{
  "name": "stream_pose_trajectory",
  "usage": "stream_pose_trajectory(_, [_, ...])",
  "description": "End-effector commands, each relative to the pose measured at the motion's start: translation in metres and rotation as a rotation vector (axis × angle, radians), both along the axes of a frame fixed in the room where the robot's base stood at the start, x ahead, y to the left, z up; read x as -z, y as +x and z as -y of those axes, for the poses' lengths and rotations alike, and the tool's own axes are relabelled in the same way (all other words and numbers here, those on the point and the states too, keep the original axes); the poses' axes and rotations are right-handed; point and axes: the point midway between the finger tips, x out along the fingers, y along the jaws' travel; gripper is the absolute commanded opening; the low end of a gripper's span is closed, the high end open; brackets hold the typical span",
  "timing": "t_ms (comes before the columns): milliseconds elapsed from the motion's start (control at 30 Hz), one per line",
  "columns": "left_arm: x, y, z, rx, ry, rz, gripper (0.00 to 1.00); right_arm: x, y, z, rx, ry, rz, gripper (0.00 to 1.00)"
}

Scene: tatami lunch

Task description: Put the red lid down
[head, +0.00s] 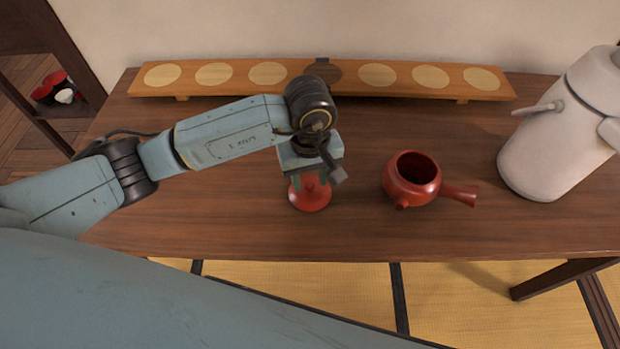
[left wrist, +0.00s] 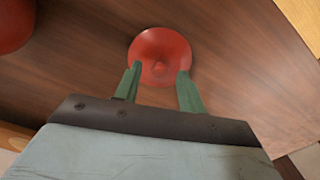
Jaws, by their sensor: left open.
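The red lid (head: 311,199) lies on the wooden table near its front edge, left of the red teapot. It is a round disc with a small knob, and it also shows in the left wrist view (left wrist: 160,48). My left gripper (head: 312,181) is directly above the lid, pointing down. Its two green fingers (left wrist: 155,88) are open and spread apart, with the knob between or just past their tips. I cannot tell whether they touch the lid. The red teapot (head: 412,178) stands open-topped to the right, its handle pointing right. My right gripper is not in view.
A long wooden board (head: 320,76) with pale round spots runs along the back of the table (head: 240,226). A white pot (head: 560,135) stands at the right. The table between the lid and the left edge is clear beneath my arm.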

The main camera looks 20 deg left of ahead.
Motion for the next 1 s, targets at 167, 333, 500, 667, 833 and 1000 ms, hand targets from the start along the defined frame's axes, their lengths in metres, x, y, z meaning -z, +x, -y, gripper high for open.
stream_pose_trajectory(167, [-0.045, 0.002, -0.001, 0.001, 0.001, 0.007, 0.40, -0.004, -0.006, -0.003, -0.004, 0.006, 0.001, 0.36])
stream_pose_trajectory(333, [-0.079, 0.001, -0.001, 0.001, 0.000, 0.004, 0.40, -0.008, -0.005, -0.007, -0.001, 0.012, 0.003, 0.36])
stream_pose_trajectory(500, [-0.100, 0.001, -0.001, 0.000, 0.002, 0.003, 0.40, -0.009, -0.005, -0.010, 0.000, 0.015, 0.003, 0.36])
stream_pose_trajectory(667, [-0.106, 0.000, -0.001, -0.001, 0.001, -0.001, 0.40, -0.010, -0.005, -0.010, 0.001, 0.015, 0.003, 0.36])
stream_pose_trajectory(833, [-0.106, 0.000, -0.001, -0.001, 0.001, -0.001, 0.40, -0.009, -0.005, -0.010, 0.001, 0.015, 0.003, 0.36])
stream_pose_trajectory(1000, [-0.106, 0.000, -0.001, -0.001, 0.001, -0.001, 0.40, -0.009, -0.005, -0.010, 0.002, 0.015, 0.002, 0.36])
